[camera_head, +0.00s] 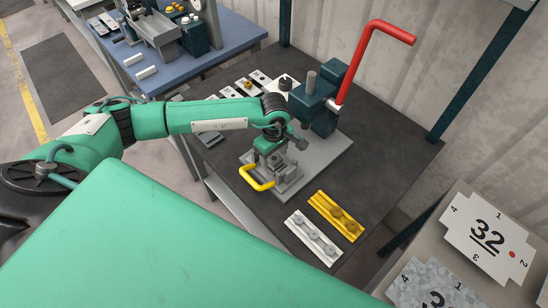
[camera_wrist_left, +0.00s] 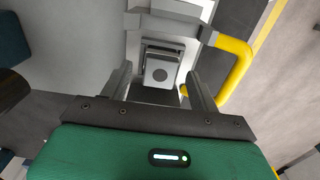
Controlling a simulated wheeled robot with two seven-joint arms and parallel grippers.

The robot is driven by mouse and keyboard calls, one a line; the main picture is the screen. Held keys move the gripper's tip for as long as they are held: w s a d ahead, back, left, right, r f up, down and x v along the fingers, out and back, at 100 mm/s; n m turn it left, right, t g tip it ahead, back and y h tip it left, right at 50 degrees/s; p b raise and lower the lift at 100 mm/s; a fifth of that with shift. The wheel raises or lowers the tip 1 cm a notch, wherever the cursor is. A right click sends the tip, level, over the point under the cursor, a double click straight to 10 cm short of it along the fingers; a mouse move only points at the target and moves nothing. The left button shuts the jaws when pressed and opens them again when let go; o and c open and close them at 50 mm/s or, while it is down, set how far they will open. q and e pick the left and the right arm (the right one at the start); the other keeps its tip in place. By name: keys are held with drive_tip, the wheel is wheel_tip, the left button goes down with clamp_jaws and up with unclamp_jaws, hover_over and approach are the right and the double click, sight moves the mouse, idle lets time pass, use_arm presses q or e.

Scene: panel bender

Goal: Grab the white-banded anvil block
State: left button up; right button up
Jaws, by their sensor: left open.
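In the left wrist view, a small grey block (camera_wrist_left: 161,70) with a dark round mark sits between and beyond my left gripper's fingers (camera_wrist_left: 160,86). I cannot clearly make out a white band on it. In the head view my left gripper (camera_head: 272,160) points down over the grey base plate (camera_head: 319,163) of the bender, behind the yellow handle (camera_head: 257,181). The gripper is open, with space between its fingers, and it largely hides the block there. My right gripper is not in view.
The teal bender body (camera_head: 313,105) with its red lever (camera_head: 366,55) stands just right of my arm. A white strip (camera_head: 303,229) and a yellow strip (camera_head: 326,207) with round pieces lie in front on the dark table (camera_head: 397,143). Numbered cards lie at lower right.

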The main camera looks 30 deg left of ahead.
use_arm(q)
drive_tip(key=shift+f, duration=0.65)
drive_tip(key=c, duration=1.3)
drive_tip(key=shift+r, duration=0.1)
